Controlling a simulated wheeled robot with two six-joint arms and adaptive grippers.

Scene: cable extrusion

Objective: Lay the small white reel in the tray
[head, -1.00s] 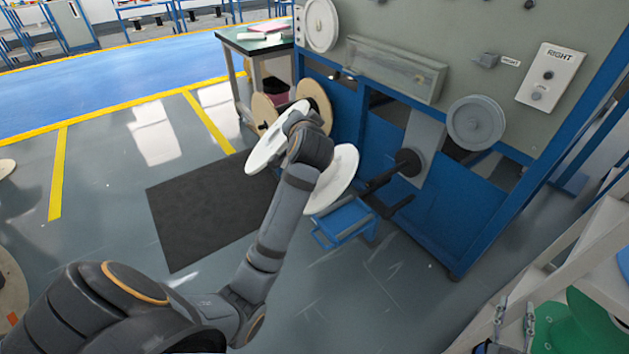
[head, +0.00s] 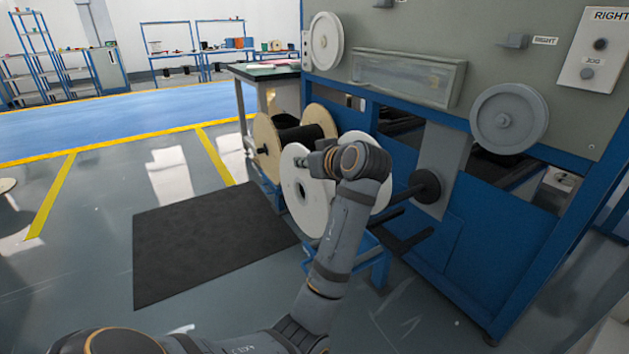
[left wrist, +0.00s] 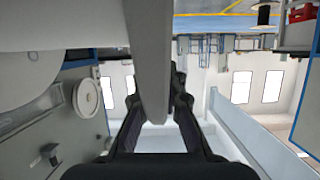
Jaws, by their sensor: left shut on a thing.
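The small white reel (head: 302,201) is upright in the head view, its near flange facing left and its far flange partly behind my left arm. My left gripper (head: 318,162) is at the upper part of the reel, shut on it. In the left wrist view, a white flange (left wrist: 150,50) stands between the two fingers of my left gripper (left wrist: 158,112). A blue tray-like stand (head: 378,268) is low beneath the reel, largely hidden by my left arm. I cannot tell whether the reel touches it. My right gripper is not in view.
A larger wooden-flanged reel with black cable (head: 267,150) stands behind the white reel. A dark spindle (head: 425,187) juts from the blue and grey machine (head: 480,215) on the right. A black mat (head: 205,243) lies on the floor to the left, with open floor around it.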

